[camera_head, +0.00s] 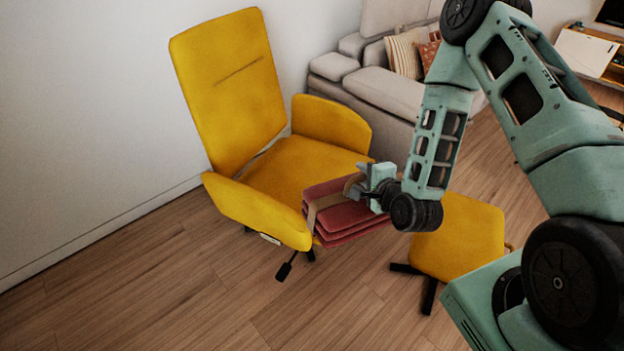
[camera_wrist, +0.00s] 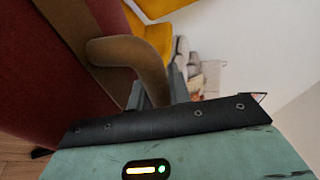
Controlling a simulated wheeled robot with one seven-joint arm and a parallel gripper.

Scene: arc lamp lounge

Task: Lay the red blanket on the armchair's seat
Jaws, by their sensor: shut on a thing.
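The red blanket (camera_head: 345,220) is a folded stack with a tan strap around it and a tan handle on top. In the head view my gripper (camera_head: 366,188) is shut on the handle and holds the blanket at the front right edge of the armchair's seat. The yellow armchair (camera_head: 235,95) has a bare seat (camera_head: 292,170) between its two arms. In the wrist view the blanket (camera_wrist: 35,75) fills the left side, and my gripper's fingers (camera_wrist: 155,92) close around the tan handle (camera_wrist: 125,50). Whether the blanket touches the chair I cannot tell.
A yellow footstool (camera_head: 460,235) on dark legs stands right of the armchair, below my arm. A grey sofa (camera_head: 385,90) with cushions (camera_head: 405,52) is behind. A white wall (camera_head: 85,110) is at left. The wooden floor (camera_head: 190,290) in front is clear.

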